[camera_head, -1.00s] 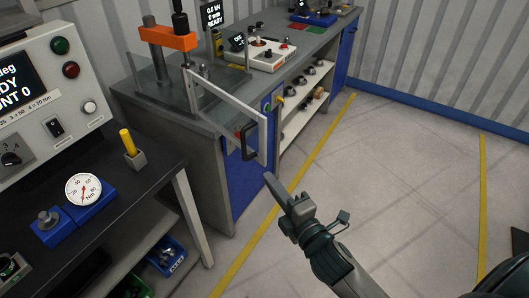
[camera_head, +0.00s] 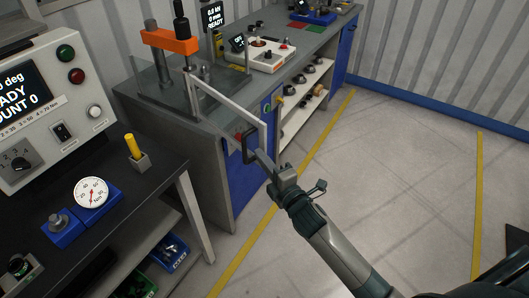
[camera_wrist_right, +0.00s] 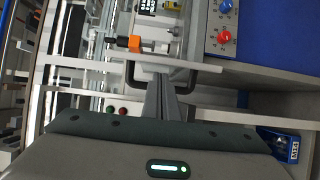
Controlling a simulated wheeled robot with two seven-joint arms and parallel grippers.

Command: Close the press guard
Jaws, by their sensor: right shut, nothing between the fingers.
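The press guard (camera_head: 228,104) is a clear panel in a pale frame. It stands swung out from the press (camera_head: 172,42), past the front edge of the bench. Its black handle (camera_head: 245,147) hangs at the outer end. My right gripper (camera_head: 257,158) is shut and empty, with its fingertips at the handle. In the right wrist view the dark handle (camera_wrist_right: 208,82) spans across just beyond the fingertips (camera_wrist_right: 160,82). I cannot tell whether they touch it. My left gripper is out of view.
A control box (camera_head: 285,58) with knobs sits on the press bench, right of the press. A dark table (camera_head: 120,205) with a gauge (camera_head: 91,193) and a yellow-handled tool (camera_head: 133,146) stands at the left. The floor (camera_head: 385,170) right of the bench is clear.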

